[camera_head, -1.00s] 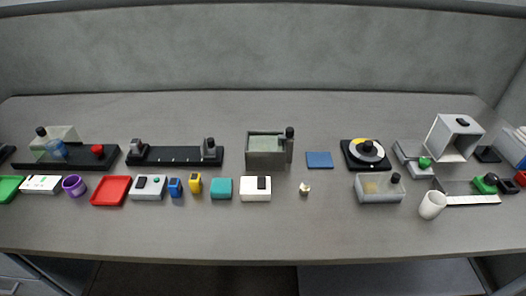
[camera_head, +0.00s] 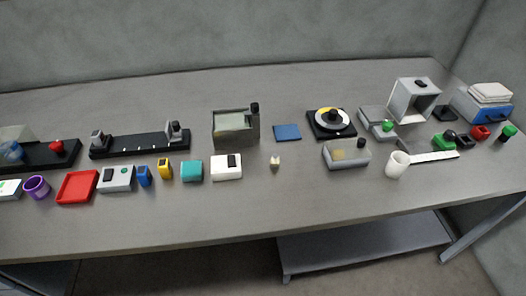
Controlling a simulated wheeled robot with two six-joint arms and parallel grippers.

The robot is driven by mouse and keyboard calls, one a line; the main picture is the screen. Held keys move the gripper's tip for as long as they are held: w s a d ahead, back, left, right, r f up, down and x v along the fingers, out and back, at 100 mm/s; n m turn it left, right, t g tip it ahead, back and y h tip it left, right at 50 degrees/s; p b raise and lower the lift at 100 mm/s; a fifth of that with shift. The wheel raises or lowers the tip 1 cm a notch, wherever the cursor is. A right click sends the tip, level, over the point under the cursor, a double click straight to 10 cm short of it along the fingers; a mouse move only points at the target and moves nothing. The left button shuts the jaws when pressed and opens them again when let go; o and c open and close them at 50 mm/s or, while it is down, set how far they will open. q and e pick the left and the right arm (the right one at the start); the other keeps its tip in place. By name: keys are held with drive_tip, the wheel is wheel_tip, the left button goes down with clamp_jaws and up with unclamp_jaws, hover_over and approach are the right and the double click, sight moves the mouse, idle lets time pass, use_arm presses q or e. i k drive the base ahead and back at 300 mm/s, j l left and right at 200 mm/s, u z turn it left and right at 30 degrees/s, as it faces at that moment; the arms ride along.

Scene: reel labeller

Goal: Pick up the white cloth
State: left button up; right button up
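A white, folded-looking stack (camera_head: 491,92), which seems to be the white cloth, lies at the far right of the table. It rests on top of a blue block or box (camera_head: 480,108). Its layers look flat and slightly offset; I cannot tell the material for sure at this size.
The grey table (camera_head: 300,200) carries a row of items. Left of the stack stand a grey open box (camera_head: 413,98) and a small black pad (camera_head: 444,114). The table's front strip is clear.

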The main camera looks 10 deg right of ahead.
sight(493, 93)
drive_tip(key=z, duration=1.75)
drive_tip(key=l, duration=0.25)
drive_tip(key=i+u, duration=0.05)
